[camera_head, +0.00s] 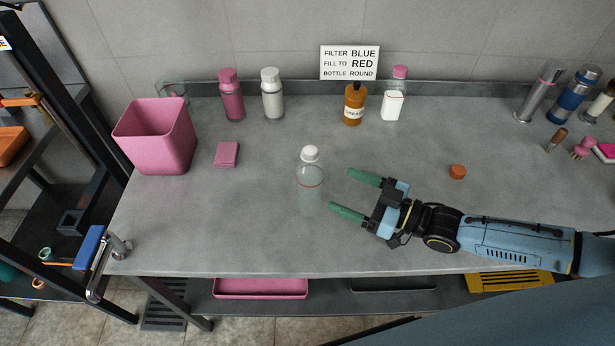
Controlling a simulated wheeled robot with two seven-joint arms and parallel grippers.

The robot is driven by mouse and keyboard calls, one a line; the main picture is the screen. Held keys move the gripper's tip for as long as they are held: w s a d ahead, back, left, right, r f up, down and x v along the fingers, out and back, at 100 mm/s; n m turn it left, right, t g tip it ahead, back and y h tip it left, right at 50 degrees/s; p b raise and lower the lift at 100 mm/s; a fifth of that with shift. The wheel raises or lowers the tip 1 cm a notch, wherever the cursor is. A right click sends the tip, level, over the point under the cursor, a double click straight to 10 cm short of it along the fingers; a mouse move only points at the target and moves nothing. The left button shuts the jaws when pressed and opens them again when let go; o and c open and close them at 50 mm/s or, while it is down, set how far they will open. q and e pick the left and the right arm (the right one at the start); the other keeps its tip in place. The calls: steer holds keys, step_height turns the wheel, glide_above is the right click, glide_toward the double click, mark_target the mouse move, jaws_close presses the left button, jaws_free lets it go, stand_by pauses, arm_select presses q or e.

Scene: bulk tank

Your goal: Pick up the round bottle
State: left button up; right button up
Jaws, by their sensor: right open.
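A clear round bottle (311,175) with a white cap stands upright near the middle of the grey table. A thin red line runs around its body. My right gripper (339,191) has green fingers and reaches in from the right. It is open and empty, with its fingertips pointing left, just right of the bottle and apart from it. My left gripper is not in view. A sign (350,62) on the back wall reads "FILTER BLUE, FILL TO RED, BOTTLE ROUND".
A pink bin (155,140) and pink block (228,154) are at left. Pink (232,98), white (272,95), brown (354,106) and pink-capped (393,100) bottles stand at the back. An orange cap (457,171) lies right of my gripper.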

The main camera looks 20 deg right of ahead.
mark_target(302, 176)
steer(key=x, duration=1)
steer(key=shift+s+a+f, duration=0.1)
steer(key=shift+a+f, duration=0.1)
steer(key=shift+a, duration=0.2)
steer(key=shift+w+a, duration=0.2)
steer(key=shift+a, duration=0.05)
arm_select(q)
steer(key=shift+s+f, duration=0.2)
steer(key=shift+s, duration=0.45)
arm_select(e)
steer(key=shift+c, duration=1.1)
steer(key=c, duration=0.8)
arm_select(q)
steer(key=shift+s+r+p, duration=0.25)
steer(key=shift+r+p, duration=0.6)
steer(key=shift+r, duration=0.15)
arm_select(e)
step_height(302, 176, up, 10)
steer(key=shift+c, duration=0.2)
